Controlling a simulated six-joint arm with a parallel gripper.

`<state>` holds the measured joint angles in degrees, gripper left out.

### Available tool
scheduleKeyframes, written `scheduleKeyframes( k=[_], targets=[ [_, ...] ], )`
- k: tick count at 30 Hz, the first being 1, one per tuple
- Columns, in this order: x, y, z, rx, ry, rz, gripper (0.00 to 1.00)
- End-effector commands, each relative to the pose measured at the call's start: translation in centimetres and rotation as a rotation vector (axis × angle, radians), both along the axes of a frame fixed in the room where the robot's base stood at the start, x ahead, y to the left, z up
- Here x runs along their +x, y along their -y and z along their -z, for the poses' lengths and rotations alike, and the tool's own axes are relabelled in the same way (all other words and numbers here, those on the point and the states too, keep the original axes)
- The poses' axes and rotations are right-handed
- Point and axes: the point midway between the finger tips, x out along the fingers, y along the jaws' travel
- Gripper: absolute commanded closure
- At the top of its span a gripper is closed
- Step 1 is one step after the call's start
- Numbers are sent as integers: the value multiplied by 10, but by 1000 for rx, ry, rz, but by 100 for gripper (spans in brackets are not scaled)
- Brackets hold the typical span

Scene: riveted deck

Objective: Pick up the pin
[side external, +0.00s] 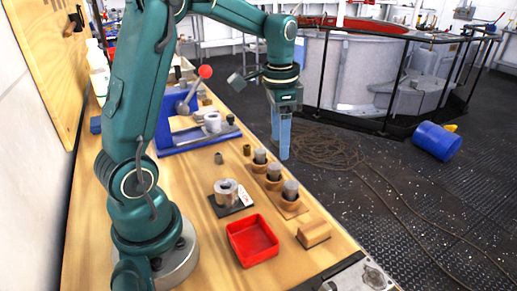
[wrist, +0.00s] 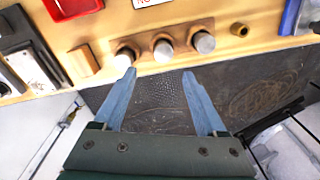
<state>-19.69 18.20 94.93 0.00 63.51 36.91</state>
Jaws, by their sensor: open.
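Three grey cylindrical pins stand upright in a row of brown blocks along the bench edge: a far one (side external: 260,155), a middle one (side external: 274,171) and a near one (side external: 290,190). In the wrist view they are the left pin (wrist: 123,60), the middle pin (wrist: 163,50) and the right pin (wrist: 203,42). My gripper (side external: 283,157) has blue fingers pointing down beside the row, on the outer side of the bench edge. In the wrist view my gripper (wrist: 160,73) is open with nothing between its fingers; the middle pin lies just beyond the gap.
A red tray (side external: 252,240) and a wooden block (side external: 314,233) are at the near end. A metal ring part (side external: 226,191) sits on a dark plate. A blue fixture (side external: 180,133) with a red-knobbed lever stands behind. Floor beyond the bench holds a coiled rope (side external: 327,148).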

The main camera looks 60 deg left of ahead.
Motion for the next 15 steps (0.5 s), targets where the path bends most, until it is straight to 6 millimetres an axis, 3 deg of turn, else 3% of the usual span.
scheduleKeyframes(
  k=[15],
  targets=[
    [-5, -10, 60, -21, -59, -39, 26]
  ],
)
